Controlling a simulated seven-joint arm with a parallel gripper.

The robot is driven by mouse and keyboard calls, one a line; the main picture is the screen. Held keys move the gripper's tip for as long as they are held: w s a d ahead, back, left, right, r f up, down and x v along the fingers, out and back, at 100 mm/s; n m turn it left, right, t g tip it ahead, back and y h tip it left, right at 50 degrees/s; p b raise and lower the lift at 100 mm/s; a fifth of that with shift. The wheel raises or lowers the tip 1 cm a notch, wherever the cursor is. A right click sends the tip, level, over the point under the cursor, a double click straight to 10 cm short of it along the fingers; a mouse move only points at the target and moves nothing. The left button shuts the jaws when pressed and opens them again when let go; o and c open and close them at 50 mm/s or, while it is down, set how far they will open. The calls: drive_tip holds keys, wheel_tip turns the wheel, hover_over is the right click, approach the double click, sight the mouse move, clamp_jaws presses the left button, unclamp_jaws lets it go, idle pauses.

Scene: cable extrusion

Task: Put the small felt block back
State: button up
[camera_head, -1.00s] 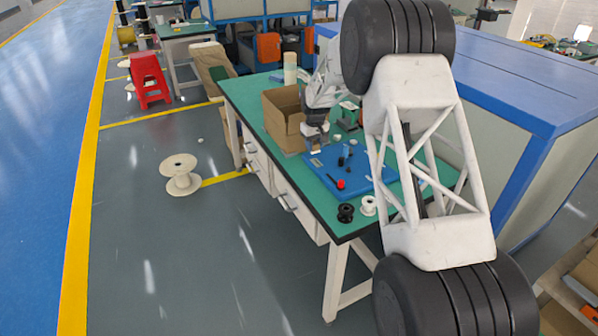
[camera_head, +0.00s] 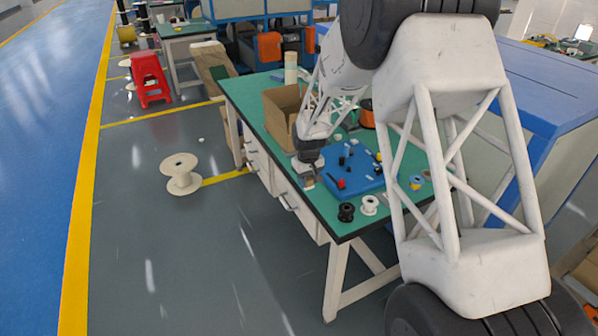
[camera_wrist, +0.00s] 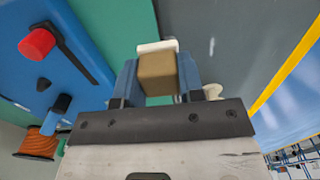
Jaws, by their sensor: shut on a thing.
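My gripper (camera_head: 309,178) is low over the front left edge of the green-topped table, beside the blue board (camera_head: 352,183). In the wrist view my gripper (camera_wrist: 157,82) is shut on the small felt block (camera_wrist: 157,75), a brown block held between its two blue-grey fingers. A pale piece shows at the far end of the block; I cannot tell whether it belongs to it. The wrist view shows the table's green strip and the grey floor behind the block. The block's contact with anything below is hidden.
The board carries a red knob (camera_wrist: 37,43) with a black bar and dark pegs. A cardboard box (camera_head: 278,115) stands behind my gripper. A black spool (camera_head: 346,212) and a white spool (camera_head: 370,205) stand near the front edge. A larger pale spool (camera_head: 181,173) is on the floor.

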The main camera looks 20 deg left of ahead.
drive_tip(key=shift+w, duration=0.1)
drive_tip(key=shift+w+a+f, duration=0.25)
drive_tip(key=shift+w+a, duration=1)
drive_tip(key=shift+w, duration=1.05)
drive_tip(key=shift+w+a+f, duration=0.25)
drive_tip(key=shift+w+a, duration=1.05)
drive_tip(key=shift+w, duration=1.05)
drive_tip(key=shift+w+a+f, duration=0.25)
drive_tip(key=shift+w+a, duration=1)
drive_tip(key=shift+w, duration=1.05)
drive_tip(key=shift+f, duration=0.1)
drive_tip(key=shift+f, duration=1.65)
drive_tip(key=shift+f, duration=0.1)
drive_tip(key=o, duration=0.9)
